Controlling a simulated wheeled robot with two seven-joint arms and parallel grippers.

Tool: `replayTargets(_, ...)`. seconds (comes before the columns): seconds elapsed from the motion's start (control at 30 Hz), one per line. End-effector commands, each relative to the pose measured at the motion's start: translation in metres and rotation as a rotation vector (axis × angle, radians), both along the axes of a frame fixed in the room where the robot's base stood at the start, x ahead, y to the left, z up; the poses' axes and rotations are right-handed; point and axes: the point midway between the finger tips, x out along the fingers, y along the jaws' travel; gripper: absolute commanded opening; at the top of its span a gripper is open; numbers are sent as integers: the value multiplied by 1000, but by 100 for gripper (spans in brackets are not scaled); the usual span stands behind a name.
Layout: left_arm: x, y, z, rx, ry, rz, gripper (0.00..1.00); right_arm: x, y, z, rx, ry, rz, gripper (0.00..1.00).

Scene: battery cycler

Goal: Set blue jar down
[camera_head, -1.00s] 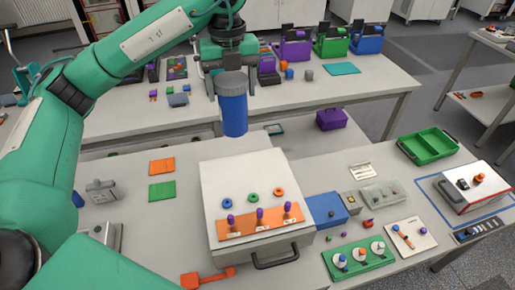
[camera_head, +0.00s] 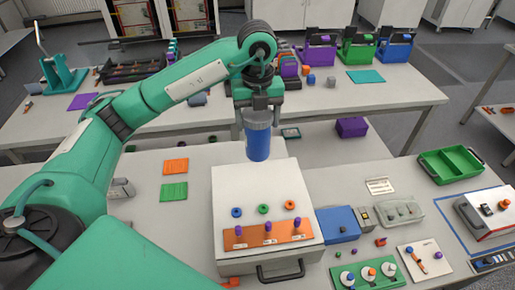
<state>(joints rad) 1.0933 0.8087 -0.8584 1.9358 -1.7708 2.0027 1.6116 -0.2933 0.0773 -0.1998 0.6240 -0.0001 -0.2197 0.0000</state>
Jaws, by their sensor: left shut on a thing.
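The blue jar (camera_head: 258,143) has a grey lid and hangs upright in the head view. My left gripper (camera_head: 257,108) points down and is shut on the jar at its lid. The jar shows in front of the back edge of the white box with the orange panel (camera_head: 267,236); whether its base touches anything cannot be told. An orange mat (camera_head: 176,166) and a green mat (camera_head: 173,191) lie on the near table (camera_head: 140,225), left of the jar. My right gripper is not in view.
A blue box (camera_head: 337,224), a green tray (camera_head: 451,165) and a green board with knobs (camera_head: 368,275) occupy the table's right side. A second table behind holds purple, green and blue holders (camera_head: 357,48). Bare table lies around the two mats.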

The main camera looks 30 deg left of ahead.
Motion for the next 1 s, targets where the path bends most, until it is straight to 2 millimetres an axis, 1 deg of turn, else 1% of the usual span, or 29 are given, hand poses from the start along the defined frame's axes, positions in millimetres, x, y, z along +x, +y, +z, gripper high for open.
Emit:
replayTargets(0.03,-1,0,-9,2,6,0,30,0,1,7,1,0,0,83)
replayTargets(0.2,-1,1,-43,2,6,1,30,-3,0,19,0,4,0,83)
replayTargets(0.3,-1,1,-59,1,4,0,30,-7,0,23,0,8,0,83)
replayTargets(0.53,-1,1,-77,2,3,1,30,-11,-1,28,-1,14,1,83)
replayTargets(0.73,-1,1,-104,1,5,0,30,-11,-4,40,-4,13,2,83)
replayTargets(0.8,0,0,-108,1,1,0,30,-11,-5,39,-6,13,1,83)
replayTargets(1.0,0,0,-108,0,0,0,30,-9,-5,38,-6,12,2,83)
